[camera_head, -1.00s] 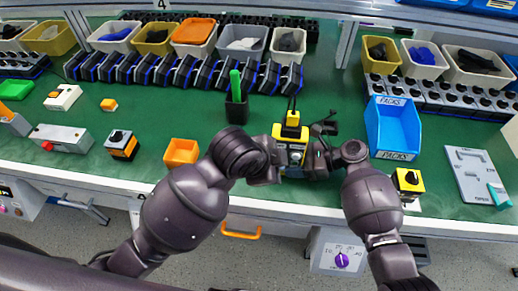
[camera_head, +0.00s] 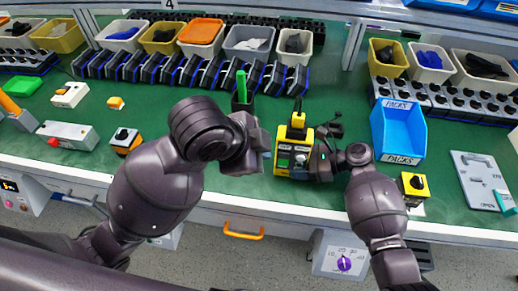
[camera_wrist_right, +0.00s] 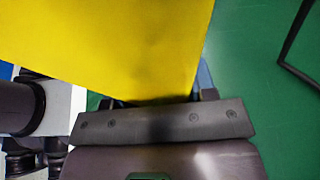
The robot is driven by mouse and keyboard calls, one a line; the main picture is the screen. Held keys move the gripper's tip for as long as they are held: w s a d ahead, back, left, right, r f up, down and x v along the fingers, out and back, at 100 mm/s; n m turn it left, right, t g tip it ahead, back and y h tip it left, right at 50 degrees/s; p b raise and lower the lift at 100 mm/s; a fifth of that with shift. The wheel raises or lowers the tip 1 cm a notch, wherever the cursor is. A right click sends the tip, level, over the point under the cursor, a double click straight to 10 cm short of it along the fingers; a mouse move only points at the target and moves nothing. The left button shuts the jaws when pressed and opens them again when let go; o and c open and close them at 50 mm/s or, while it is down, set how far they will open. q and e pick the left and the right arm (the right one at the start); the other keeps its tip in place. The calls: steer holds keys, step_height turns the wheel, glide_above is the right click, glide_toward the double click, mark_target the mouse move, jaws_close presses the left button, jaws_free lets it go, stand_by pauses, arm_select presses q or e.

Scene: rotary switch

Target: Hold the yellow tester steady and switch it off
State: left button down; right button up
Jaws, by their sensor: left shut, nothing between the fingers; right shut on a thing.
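The yellow tester (camera_head: 296,147) stands upright on the green bench, with a dark front panel, a green patch and a round pale knob (camera_head: 300,160). The knob's setting is too small to read. My right gripper (camera_head: 318,160) is shut on the tester's right side. In the right wrist view the tester's yellow housing (camera_wrist_right: 110,45) fills the upper left, against my right gripper (camera_wrist_right: 165,105). My left gripper (camera_head: 264,146) is to the left of the tester, apart from it. It is shut and empty, its fingertips small and partly hidden.
A black cup with a green pen (camera_head: 241,88) stands behind my left gripper. A blue packs bin (camera_head: 397,130) is to the right. A yellow-and-black switch box (camera_head: 413,184) sits near the front edge. My left arm covers part of the bench's left middle.

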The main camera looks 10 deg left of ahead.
steer(key=o, duration=1)
steer(key=shift+o, duration=0.2)
